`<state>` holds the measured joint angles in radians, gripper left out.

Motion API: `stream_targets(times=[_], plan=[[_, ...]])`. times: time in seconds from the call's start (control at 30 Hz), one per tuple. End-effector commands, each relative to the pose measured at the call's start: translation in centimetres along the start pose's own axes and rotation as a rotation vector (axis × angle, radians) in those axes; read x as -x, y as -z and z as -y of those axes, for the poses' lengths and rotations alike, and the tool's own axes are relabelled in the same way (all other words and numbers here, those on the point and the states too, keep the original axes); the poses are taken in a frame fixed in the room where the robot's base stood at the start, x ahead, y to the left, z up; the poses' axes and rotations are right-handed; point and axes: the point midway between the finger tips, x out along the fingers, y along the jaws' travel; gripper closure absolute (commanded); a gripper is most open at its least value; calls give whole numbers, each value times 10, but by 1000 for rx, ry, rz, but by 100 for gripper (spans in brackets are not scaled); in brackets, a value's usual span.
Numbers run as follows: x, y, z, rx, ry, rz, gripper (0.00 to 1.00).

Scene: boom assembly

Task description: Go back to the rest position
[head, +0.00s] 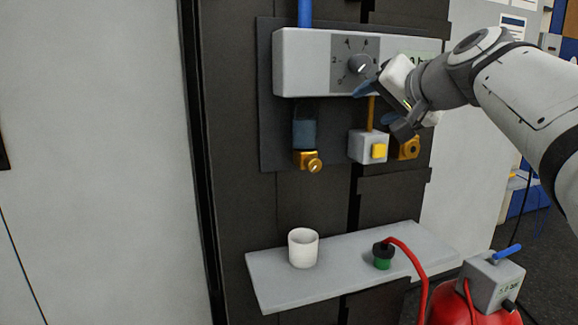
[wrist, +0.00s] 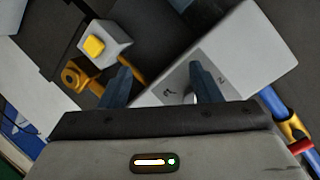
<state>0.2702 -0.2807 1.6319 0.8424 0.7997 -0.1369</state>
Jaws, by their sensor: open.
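My gripper (head: 373,104) is at the right front of the grey control box (head: 305,65), just below and right of its dark rotary dial (head: 360,64). In the wrist view its two blue fingers (wrist: 161,78) are spread apart with nothing held between them. The control box (wrist: 240,50) fills the upper right there, and the right finger hides part of the dial area. Whether a finger touches the box cannot be told. My arm reaches in from the right.
Below the box are a brass valve (head: 308,160), a yellow-button box (head: 367,147) and a brass fitting (head: 410,148). A shelf (head: 330,275) holds a white cup (head: 303,247) and a green-black plug (head: 383,256) with a red hose. A red tank (head: 455,308) stands lower right.

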Motion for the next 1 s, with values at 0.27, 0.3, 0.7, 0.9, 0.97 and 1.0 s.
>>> stream_targets(times=[0.27, 0.3, 0.7, 0.9, 0.97, 1.0], plan=[[15, -81, -25, 102, -246, 337, 43], [21, -94, -30, 123, -279, 384, 43], [111, -199, -79, 363, -543, 803, 43], [131, -217, -92, 418, -585, 872, 43], [132, -219, -94, 421, -588, 876, 43], [131, -219, -94, 421, -588, 876, 43]])
